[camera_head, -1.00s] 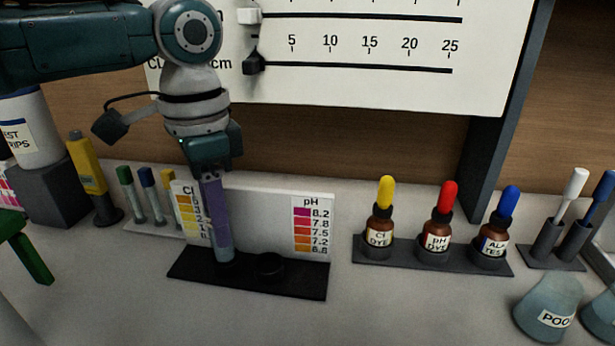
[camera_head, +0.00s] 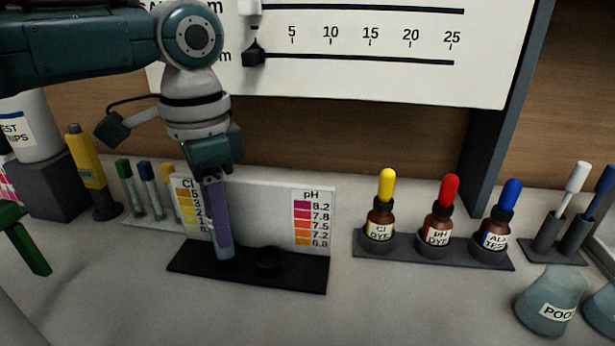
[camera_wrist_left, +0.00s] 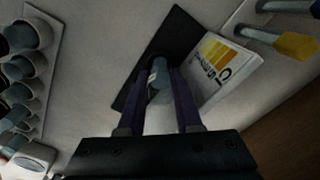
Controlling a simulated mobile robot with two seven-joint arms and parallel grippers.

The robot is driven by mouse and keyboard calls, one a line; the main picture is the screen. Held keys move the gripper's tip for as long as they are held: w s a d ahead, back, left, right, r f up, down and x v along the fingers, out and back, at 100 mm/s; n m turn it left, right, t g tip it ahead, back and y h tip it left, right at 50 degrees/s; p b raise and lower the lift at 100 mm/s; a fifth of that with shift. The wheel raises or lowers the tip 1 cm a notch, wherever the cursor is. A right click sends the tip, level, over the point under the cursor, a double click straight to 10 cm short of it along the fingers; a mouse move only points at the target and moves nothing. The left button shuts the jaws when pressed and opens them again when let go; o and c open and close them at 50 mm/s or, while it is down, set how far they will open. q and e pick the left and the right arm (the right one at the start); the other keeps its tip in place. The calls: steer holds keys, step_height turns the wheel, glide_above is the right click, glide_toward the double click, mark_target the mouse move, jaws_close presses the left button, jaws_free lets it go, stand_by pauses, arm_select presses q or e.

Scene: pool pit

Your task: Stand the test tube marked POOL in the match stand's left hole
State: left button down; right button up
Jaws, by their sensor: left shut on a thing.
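My left gripper (camera_head: 220,215) points down over the left side of the black match stand (camera_head: 303,280). Its purple fingers are shut on a test tube (camera_head: 225,250), mostly hidden between them. The tube also shows between the fingers in the left wrist view (camera_wrist_left: 158,78). It is close to upright, with its lower end at the stand's left hole. The fingers hide the hole, so I cannot tell how deep the tube sits. No POOL mark is readable on it. The stand's right hole (camera_head: 269,262) is empty.
A white colour-chart panel (camera_head: 265,208) stands right behind the holes. Capped tubes (camera_head: 147,188) and a yellow pen-like tool (camera_head: 86,165) are to the left. Dropper bottles (camera_head: 380,225) in a rack are to the right. A POOL beaker (camera_head: 548,303) is front right.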

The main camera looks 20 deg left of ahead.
arm_select(q)
steer(key=shift+f, duration=0.2)
steer(key=c, duration=0.5)
jaws_free()
steer(key=shift+s, duration=0.1)
arm_select(e)
steer(key=shift+s, duration=0.1)
arm_select(q)
step_height(320, 180, up, 2)
steer(key=p, duration=0.2)
steer(key=shift+r+p, duration=0.15)
steer(key=shift+p, duration=0.15)
step_height(320, 180, up, 5)
steer(key=p, duration=0.5)
steer(key=shift+p, duration=0.4)
arm_select(e)
step_height(320, 180, up, 8)
steer(key=shift+r, duration=0.25)
arm_select(q)
steer(key=shift+w, duration=0.2)
steer(key=shift+s, duration=0.15)
